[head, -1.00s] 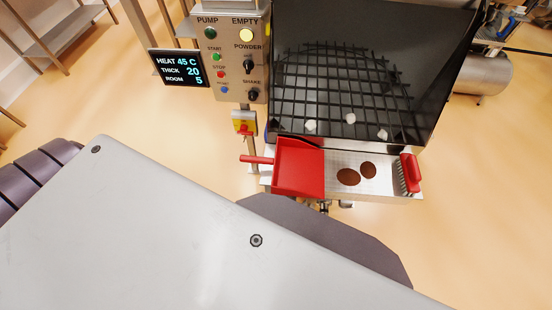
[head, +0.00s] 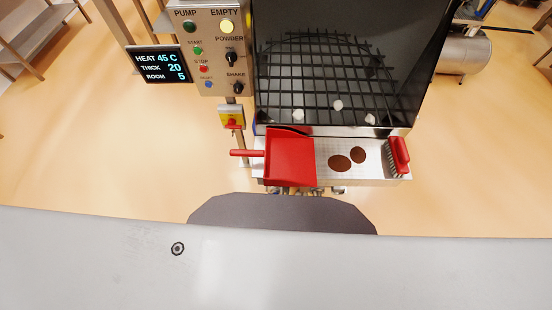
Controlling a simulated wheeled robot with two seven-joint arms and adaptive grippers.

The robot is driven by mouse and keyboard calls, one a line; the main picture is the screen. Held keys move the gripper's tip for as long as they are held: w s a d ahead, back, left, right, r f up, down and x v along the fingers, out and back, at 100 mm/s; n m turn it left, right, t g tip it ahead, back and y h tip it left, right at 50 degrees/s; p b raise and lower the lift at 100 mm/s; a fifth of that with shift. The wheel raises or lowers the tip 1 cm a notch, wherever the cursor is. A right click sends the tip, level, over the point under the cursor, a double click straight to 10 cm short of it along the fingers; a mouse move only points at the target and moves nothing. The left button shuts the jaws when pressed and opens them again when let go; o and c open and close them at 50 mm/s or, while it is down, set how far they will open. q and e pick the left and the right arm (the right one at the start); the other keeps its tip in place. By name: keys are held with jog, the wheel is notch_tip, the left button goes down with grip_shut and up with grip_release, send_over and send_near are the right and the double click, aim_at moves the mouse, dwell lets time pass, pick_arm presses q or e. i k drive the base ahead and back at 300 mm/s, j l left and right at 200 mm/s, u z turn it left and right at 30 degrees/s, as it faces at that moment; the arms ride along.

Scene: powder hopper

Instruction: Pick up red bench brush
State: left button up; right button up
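The red bench brush (head: 400,154) stands at the right end of the steel front shelf (head: 330,178) below the hopper. Its red back faces right and its pale bristles face left. Neither of my grippers shows in the head view, so nothing is seen touching the brush.
A red dustpan (head: 290,158) lies at the shelf's left end, handle pointing left. White lumps (head: 338,105) sit on the black hopper grid (head: 330,75). A control panel (head: 218,50) and display (head: 160,64) stand at left.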

aim_at(398, 153)
jog(key=z, duration=1.35)
jog(key=i+l+u, duration=0.2)
jog(key=l+u, duration=0.15)
jog(key=l, duration=0.35)
jog(key=i+l+u, duration=0.15)
jog(key=l+u, duration=0.25)
jog(key=l, duration=0.4)
jog(key=l+u, duration=0.35)
jog(key=l, duration=0.4)
jog(key=l+u, duration=0.4)
jog(key=l, duration=0.4)
jog(key=k+l+u, duration=0.35)
jog(key=l, duration=0.35)
jog(key=i+l, duration=0.05)
jog(key=i, duration=0.05)
